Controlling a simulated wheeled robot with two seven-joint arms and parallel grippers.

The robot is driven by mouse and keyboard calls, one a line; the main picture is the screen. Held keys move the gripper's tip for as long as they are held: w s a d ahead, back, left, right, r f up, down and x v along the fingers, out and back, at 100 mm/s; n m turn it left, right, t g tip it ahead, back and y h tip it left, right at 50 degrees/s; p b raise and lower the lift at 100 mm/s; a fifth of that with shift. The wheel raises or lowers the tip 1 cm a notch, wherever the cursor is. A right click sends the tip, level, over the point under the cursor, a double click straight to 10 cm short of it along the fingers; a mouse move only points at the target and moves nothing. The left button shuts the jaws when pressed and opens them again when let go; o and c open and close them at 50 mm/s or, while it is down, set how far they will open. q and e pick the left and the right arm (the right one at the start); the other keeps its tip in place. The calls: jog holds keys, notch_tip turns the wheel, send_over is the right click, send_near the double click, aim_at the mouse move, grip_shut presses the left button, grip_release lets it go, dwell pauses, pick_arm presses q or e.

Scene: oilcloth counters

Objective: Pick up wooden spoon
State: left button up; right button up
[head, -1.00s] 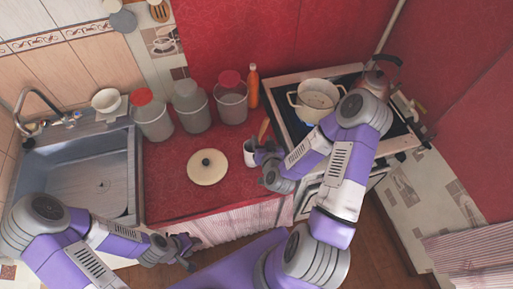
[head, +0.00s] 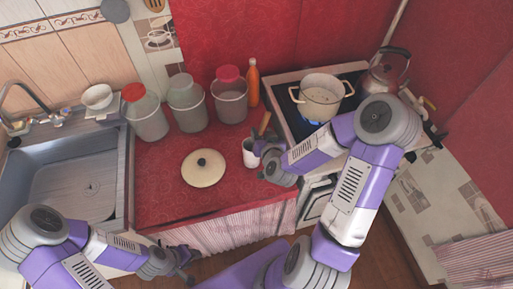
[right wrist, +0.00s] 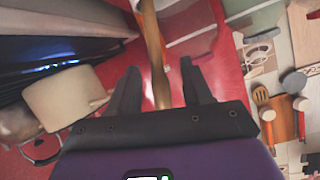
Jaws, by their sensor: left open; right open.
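The wooden spoon (head: 265,122) stands tilted in a small white cup (head: 249,157) on the red counter, its upper part sticking out. In the right wrist view its brown handle (right wrist: 153,45) runs between the two dark fingers of my right gripper (right wrist: 161,82). The fingers are open, one on each side of the handle, and do not look closed on it. In the head view my right gripper (head: 264,152) is beside the cup's right side, its fingertips partly hidden. My left gripper (head: 186,264) is open and empty in front of the counter's edge.
A cream lid (head: 203,168) lies left of the cup. Several lidded jars (head: 187,104) and an orange bottle (head: 253,85) stand behind. A pot (head: 320,100) and kettle (head: 388,70) are on the stove at right. The sink (head: 75,185) is at left.

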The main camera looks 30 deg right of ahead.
jog(key=shift+w+f+b, duration=0.1)
jog(key=shift+f+b, duration=0.15)
jog(key=shift+b, duration=0.7)
jog(key=shift+w+d, duration=0.2)
jog(key=shift+w, duration=0.1)
jog(key=shift+x, duration=1.5)
jog(key=shift+d+r, duration=0.1)
jog(key=shift+r, duration=0.1)
grip_shut()
